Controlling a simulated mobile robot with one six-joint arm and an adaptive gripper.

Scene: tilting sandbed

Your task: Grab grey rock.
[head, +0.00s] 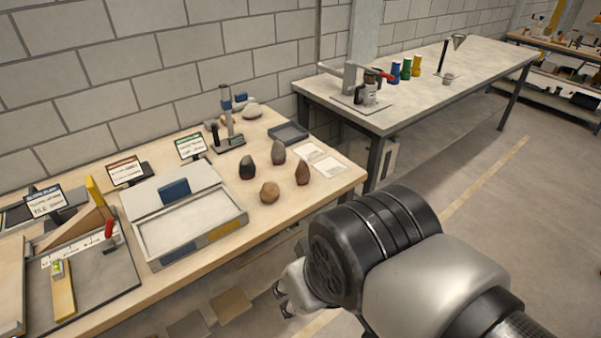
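A grey, pointed rock (278,152) stands on the wooden table, at the back of a small group of rocks. A dark rock (247,167) is to its left, a tan round rock (269,192) is in front, and a reddish-brown pointed rock (302,173) is to its front right. My gripper (282,299) is low in the head view, in front of the table edge and well apart from the rocks. Its two fingertips show apart with nothing seen between them, so it looks open. My arm hides part of the gripper.
A sandbed tray (155,265) is left of the rocks. White cards (323,160) and a dark shallow tray (288,133) lie near them. A stand (229,120) and pale stones (251,111) are behind. Another table (440,85) is at the right.

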